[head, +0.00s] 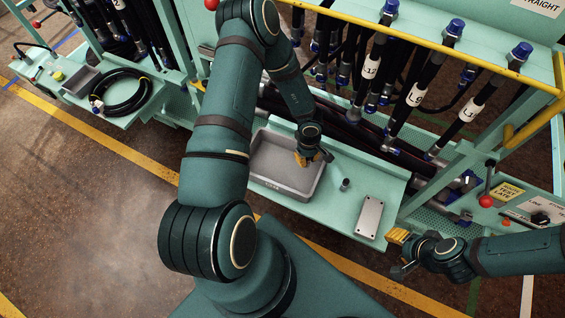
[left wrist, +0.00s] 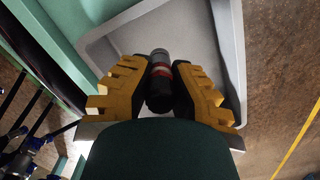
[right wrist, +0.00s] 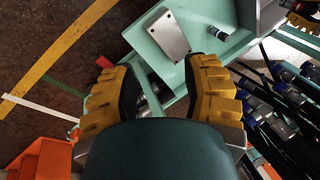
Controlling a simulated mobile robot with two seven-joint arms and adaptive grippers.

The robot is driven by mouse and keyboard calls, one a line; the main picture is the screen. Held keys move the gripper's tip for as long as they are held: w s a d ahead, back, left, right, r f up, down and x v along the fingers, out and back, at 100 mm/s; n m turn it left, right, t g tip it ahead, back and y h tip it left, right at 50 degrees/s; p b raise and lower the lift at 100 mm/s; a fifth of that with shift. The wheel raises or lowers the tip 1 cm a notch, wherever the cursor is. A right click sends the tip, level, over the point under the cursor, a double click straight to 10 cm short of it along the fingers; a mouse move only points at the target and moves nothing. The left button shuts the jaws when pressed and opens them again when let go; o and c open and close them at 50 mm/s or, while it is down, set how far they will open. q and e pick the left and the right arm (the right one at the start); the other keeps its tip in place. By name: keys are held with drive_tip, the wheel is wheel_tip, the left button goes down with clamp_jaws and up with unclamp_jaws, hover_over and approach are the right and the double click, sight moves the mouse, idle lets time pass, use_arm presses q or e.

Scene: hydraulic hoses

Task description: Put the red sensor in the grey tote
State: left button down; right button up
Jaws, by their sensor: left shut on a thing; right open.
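The red sensor, a dark cylinder with a red band, shows between the fingers in the left wrist view (left wrist: 160,72). My left gripper (head: 312,158) is shut on it, over the right part of the grey tote (head: 274,168). In the left wrist view the tote (left wrist: 231,45) lies beyond the fingers. I cannot tell how far the sensor is above the tote floor. In the head view the fingers mostly hide the sensor. My right gripper (head: 398,250) is open and empty, off the front right of the shelf. Its spread fingers show in the right wrist view (right wrist: 165,95).
A small grey cylinder (head: 345,184) stands on the green shelf right of the tote, near a flat metal plate (head: 371,216). Hanging hoses (head: 415,95) and a yellow rail (head: 430,40) are behind.

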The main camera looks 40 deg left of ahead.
sight(306, 167)
use_arm(q)
wheel_tip(306, 167, down, 6)
drive_tip(key=shift+s+r+b, duration=0.1)
drive_tip(key=shift+r+b, duration=0.1)
drive_tip(key=shift+b, duration=0.7)
drive_tip(key=shift+f+b, duration=0.55)
drive_tip(key=shift+f, duration=1.55)
drive_tip(key=shift+f, duration=0.2)
drive_tip(key=c, duration=1)
unclamp_jaws()
drive_tip(key=shift+c, duration=0.2)
drive_tip(key=shift+r, duration=0.2)
